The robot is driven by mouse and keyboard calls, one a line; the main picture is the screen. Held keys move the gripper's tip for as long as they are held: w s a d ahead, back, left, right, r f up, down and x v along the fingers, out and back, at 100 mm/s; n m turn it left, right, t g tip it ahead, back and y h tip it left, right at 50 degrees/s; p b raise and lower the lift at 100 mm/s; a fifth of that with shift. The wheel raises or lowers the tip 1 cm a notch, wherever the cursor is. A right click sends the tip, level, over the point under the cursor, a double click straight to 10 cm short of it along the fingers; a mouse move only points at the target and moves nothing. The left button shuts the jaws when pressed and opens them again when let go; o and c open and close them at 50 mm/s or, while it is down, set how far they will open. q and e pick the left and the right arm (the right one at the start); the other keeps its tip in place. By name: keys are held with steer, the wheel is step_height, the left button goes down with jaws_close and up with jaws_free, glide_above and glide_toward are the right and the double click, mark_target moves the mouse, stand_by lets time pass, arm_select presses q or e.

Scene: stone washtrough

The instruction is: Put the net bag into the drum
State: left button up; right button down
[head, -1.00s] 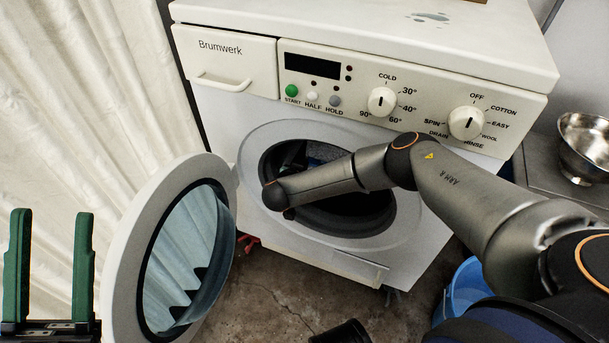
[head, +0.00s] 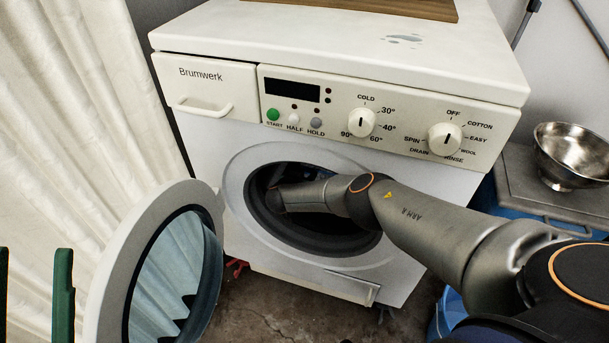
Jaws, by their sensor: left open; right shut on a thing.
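The drum opening (head: 262,212) of the white washing machine (head: 238,145) faces me, with its round door (head: 112,262) swung open to the left. My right arm reaches through the opening, and its wrist is inside the rim. The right gripper is hidden in the dark drum behind the wrist. I cannot make out the net bag; only a small dark bluish patch shows above the wrist inside the drum. My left gripper (head: 33,265) is at the lower left edge, open and empty, with green fingers, left of the door.
A pale curtain (head: 60,130) hangs on the left. A steel bowl (head: 572,155) stands on a grey surface at right, with a blue bucket (head: 447,310) below. A wooden board (head: 370,8) lies on the machine. Red items (head: 237,268) lie on the floor under the door.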

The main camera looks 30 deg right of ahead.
steer(key=shift+c, duration=1.8)
jaws_free()
steer(key=shift+s+a+r+p, duration=0.2)
steer(key=shift+a+r+p, duration=0.1)
steer(key=shift+p, duration=0.15)
arm_select(q)
step_height(320, 180, up, 10)
steer(key=a+p, duration=0.1)
steer(key=p, duration=0.7)
steer(key=shift+s+t, duration=0.2)
steer(key=shift+t, duration=0.2)
arm_select(e)
steer(key=v, duration=1.1)
steer(key=shift+s+a, duration=0.2)
steer(key=shift+s, duration=0.15)
